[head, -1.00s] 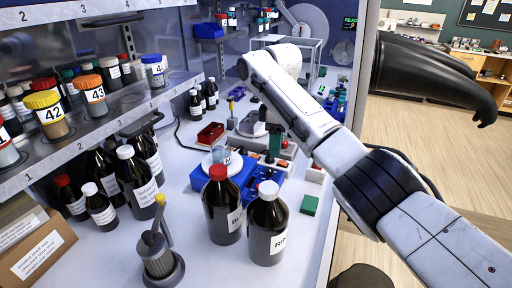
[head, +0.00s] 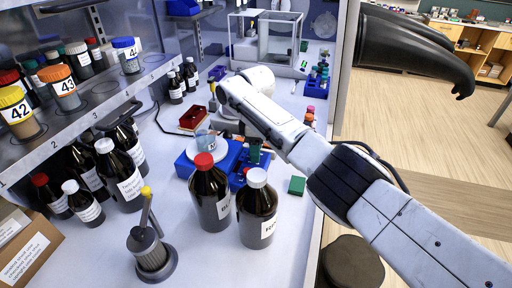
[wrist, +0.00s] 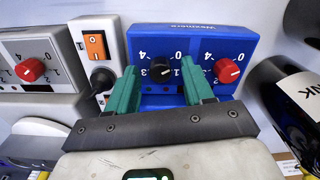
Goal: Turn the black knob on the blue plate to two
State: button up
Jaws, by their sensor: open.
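The blue plate (wrist: 212,47) with its two knobs is in the upper middle of the wrist view, its lettering upside down. The black knob (wrist: 161,69) is on its left dial, with numbers around it, including 0, 1, 3 and 4. I cannot clearly read where its pointer stands. A red knob (wrist: 227,70) is on the right dial. My gripper (wrist: 160,72) is open, its green fingers one on each side of the black knob with gaps visible. In the head view my arm hides much of this area.
A grey box with another red knob (wrist: 30,70) and a white box with an orange switch (wrist: 96,45) stand left of the plate. Red-capped (head: 209,198) and white-capped (head: 258,215) bottles stand before my arm.

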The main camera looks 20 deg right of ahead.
jog(key=shift+f, duration=0.15)
jog(key=shift+c, duration=0.2)
grip_shut()
